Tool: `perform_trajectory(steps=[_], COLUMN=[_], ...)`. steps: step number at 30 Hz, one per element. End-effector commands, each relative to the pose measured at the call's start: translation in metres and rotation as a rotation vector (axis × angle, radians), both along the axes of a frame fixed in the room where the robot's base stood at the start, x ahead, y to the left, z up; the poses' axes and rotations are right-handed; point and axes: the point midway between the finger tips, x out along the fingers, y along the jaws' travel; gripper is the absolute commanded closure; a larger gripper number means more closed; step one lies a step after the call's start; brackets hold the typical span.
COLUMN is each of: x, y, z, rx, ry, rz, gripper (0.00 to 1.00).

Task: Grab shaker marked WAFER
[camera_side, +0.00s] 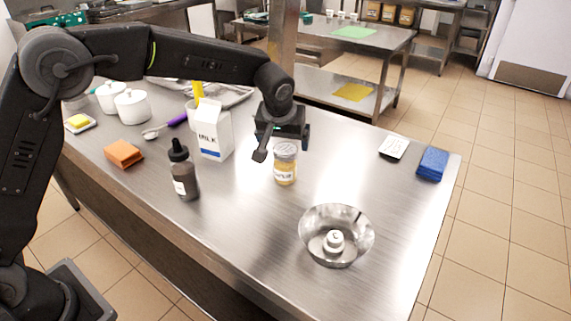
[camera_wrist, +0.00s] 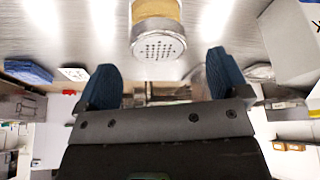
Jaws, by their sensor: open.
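The shaker (camera_side: 285,165) stands upright on the steel table, a clear jar with tan contents, a pale label with dark lettering and a metal lid. The lettering is too small to read with certainty. In the wrist view the shaker (camera_wrist: 157,36) shows its perforated lid, ahead of the fingers and roughly centred between them. My gripper (camera_side: 282,146) is open and empty, right at the shaker's top in the side view. In the wrist view both blue fingertips of my gripper (camera_wrist: 163,80) are wide apart, with the lid just beyond them.
A milk carton (camera_side: 212,131) and a dropper bottle (camera_side: 183,172) stand left of the shaker. A metal bowl (camera_side: 337,236) with a small white item sits in front right. A blue sponge (camera_side: 432,163) and white card (camera_side: 393,147) lie right; table between is clear.

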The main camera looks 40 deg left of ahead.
Motion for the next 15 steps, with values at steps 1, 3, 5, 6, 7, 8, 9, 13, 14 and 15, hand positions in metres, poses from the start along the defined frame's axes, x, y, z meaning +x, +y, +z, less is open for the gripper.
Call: perform_trajectory(steps=[1,3,5,6,7,8,9,13,14,15], x=[0.002,0.003,0.004,0.005,0.006,0.007,0.008,0.014,0.016,0.017], y=[0.001,0.001,0.002,0.002,0.002,0.003,0.003,0.005,0.005,0.006], z=[-0.004,-0.007,-0.011,-0.015,-0.019,-0.023,-0.029,-0.047,-0.050,-0.052], rx=[0.000,0.000,0.001,0.000,0.000,0.000,0.001,0.000,0.000,0.000], ry=[0.000,-0.001,0.000,0.001,0.001,0.001,0.003,0.002,0.002,0.001], rz=[0.000,0.000,0.000,0.000,0.000,0.000,0.000,0.000,0.000,0.000], gripper=[0.07,0.07,0.07,0.07,0.07,0.07,0.07,0.07,0.07,0.07])
